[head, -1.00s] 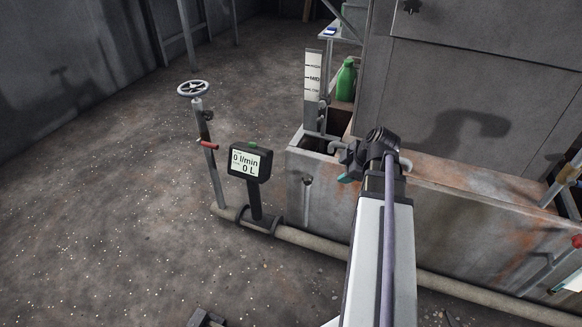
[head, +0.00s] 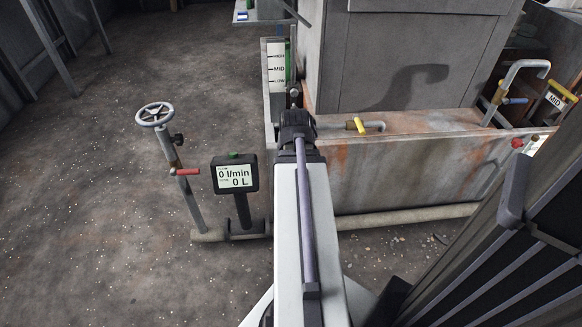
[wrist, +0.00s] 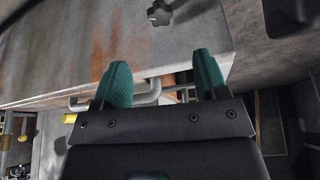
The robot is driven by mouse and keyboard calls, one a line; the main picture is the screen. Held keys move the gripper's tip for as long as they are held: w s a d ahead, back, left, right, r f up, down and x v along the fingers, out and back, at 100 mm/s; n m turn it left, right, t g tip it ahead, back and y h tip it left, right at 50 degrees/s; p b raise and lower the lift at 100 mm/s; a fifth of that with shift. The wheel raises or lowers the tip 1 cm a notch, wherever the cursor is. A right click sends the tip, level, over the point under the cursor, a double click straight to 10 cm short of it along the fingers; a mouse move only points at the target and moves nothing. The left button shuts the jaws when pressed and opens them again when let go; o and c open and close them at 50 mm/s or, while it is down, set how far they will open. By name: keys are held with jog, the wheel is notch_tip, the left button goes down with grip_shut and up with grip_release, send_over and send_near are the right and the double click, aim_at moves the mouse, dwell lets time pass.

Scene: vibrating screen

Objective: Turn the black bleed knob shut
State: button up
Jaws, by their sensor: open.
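A small black knob (head: 179,139) sits on the upright pipe below the grey handwheel (head: 155,114), left of centre in the head view; I take it for the bleed knob. My gripper is hidden behind my own wrist in the head view, well right of that knob. In the wrist view my gripper (wrist: 163,82) has its two green fingertips wide apart with nothing held. A grey bent pipe (wrist: 150,96) shows behind the gap. A dark star-shaped knob (wrist: 159,13) on a grey panel is at the top of the wrist view, beyond the fingertips.
A red lever (head: 187,172) is lower on the upright pipe. The flow meter (head: 235,176) reads 0 l/min and 0 L. The rusty tank (head: 400,178) with a yellow-handled valve (head: 356,125) lies right of my arm. The floor left of the pipe is clear.

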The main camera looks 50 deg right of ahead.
jog(key=b+x, duration=0.9)
jog(key=x, duration=0.1)
jog(key=shift+a+f+b, duration=0.15)
jog(key=shift+f+b, duration=0.05)
jog(key=shift+b, duration=0.1)
jog(key=shift+w+d+f+b, duration=0.1)
jog(key=shift+d+f+b, duration=0.15)
jog(key=shift+f+b, duration=0.05)
jog(key=shift+r, duration=0.1)
jog(key=c, duration=0.8)
jog(key=shift+m+g, duration=0.3)
jog(key=shift+m, duration=0.4)
jog(key=shift+c, duration=0.2)
jog(key=o, duration=0.8)
jog(key=shift+o, duration=0.2)
